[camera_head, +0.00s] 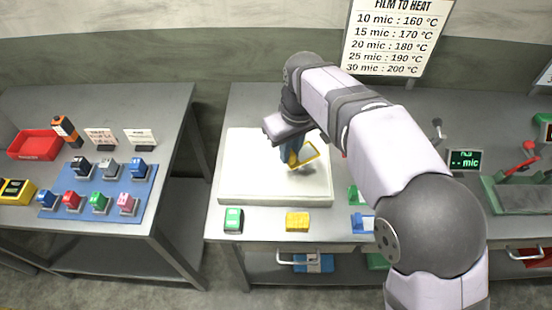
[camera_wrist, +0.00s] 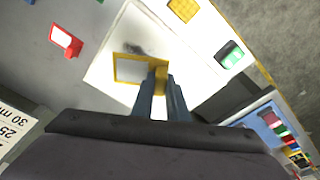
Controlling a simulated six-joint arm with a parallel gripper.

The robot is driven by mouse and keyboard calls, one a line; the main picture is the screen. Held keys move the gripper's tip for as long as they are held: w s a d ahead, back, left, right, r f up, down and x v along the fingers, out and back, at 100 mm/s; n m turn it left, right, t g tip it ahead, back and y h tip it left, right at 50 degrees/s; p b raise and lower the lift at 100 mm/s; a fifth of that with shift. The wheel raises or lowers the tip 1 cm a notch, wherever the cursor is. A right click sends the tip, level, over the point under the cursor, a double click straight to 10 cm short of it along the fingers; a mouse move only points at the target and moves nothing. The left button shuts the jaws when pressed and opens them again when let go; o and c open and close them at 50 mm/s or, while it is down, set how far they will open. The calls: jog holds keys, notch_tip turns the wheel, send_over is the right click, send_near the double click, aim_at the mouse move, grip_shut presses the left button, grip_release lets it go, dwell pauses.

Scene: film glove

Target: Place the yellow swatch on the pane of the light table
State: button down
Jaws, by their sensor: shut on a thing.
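The yellow swatch (camera_head: 309,154) is a yellow-edged frame with a pale middle. My gripper (camera_head: 290,160) is shut on one edge of it, above the white light table (camera_head: 232,185). In the wrist view the swatch (camera_wrist: 132,54) juts out to the left of my gripper (camera_wrist: 164,88), tilted in the head view. The white pane (camera_wrist: 150,25) lies beneath it with a dark shadow. The swatch looks a little above the pane; the exact gap is hard to tell. My arm hides part of the light table's right side.
A green block (camera_head: 233,219) and a yellow block (camera_head: 297,221) stand in front of the light table. Blue and green items (camera_head: 361,222) stand to their right. A left table holds a blue mat (camera_head: 100,214) with several coloured blocks and a red tray (camera_head: 35,145).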

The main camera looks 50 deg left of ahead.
jog(key=shift+w+d+r+m, duration=0.1)
jog(key=shift+d+m, duration=0.15)
jog(key=shift+m, duration=0.65)
jog(key=shift+d+f+p, duration=0.1)
jog(key=shift+f+p, duration=1.6)
jog(key=shift+f, duration=3.3)
jog(key=shift+f, duration=0.15)
jog(key=c, duration=1.7)
grip_release()
jog(key=shift+c, duration=0.2)
